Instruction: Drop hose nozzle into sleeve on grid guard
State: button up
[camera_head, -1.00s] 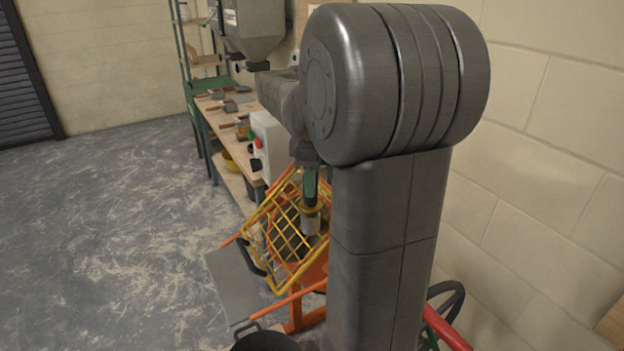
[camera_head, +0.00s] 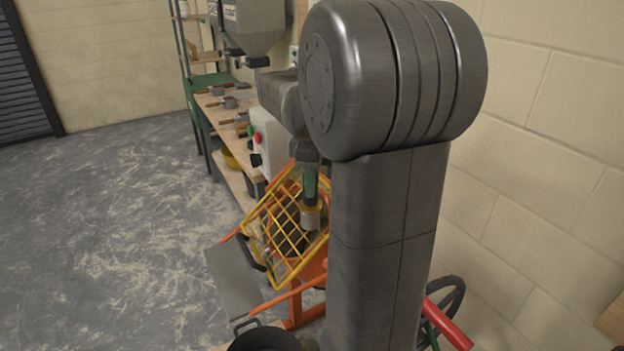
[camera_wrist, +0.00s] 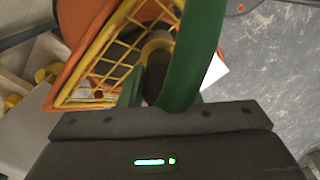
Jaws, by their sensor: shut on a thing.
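The yellow grid guard (camera_head: 270,235) stands tilted on the orange machine. I cannot tell whether the nozzle's lower end is inside the sleeve.
My large arm link covers the middle right of the head view. A bench (camera_head: 215,118) with trowels and a white box (camera_head: 268,140) stand behind the guard. A black tub (camera_head: 265,339) is at the bottom. A block wall (camera_head: 545,140) closes the right; the left floor is clear.

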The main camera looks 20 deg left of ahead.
jog(key=o, duration=1.2)
jog(key=shift+r, duration=0.1)
notch_tip(320, 180, up, 14)
jog(key=shift+f, duration=0.15)
jog(key=shift+f, duration=0.15)
notch_tip(320, 180, down, 13)
jog(key=shift+f, duration=0.2)
jog(key=shift+r, duration=0.45)
